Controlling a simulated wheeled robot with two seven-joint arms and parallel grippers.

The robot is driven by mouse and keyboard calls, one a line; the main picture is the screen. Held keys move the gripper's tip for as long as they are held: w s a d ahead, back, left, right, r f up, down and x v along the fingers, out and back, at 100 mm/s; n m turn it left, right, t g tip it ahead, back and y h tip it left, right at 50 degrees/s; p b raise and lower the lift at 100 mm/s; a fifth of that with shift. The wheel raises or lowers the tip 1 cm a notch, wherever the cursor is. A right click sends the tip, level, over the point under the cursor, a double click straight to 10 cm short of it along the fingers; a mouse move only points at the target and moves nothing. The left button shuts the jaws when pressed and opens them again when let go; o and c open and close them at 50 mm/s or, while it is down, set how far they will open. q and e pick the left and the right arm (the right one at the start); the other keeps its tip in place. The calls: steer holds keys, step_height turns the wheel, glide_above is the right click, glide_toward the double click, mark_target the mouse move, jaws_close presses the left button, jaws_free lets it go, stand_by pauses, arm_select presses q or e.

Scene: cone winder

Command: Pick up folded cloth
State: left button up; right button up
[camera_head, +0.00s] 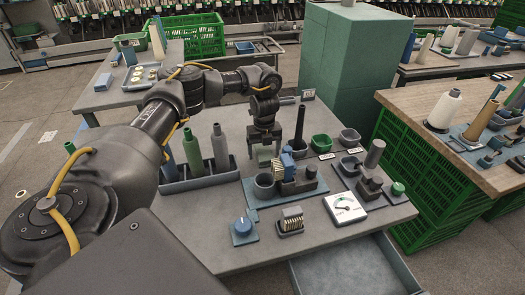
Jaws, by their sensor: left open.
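My left gripper (265,148) points straight down over the middle of the grey worktable (217,256), with its fingers apart. Just under and behind its fingertips is a small grey-green piece (265,157) that may be the folded cloth; the fingers partly cover it, and I cannot tell whether they touch it. A small blue block-like piece (287,161) stands just right of the fingertips, on a dark fixture. My right gripper is not in view.
A drawer (350,268) stands open below.

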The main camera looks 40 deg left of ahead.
arm_select(q)
steer(key=c, duration=1.1)
steer(key=shift+r, duration=0.15)
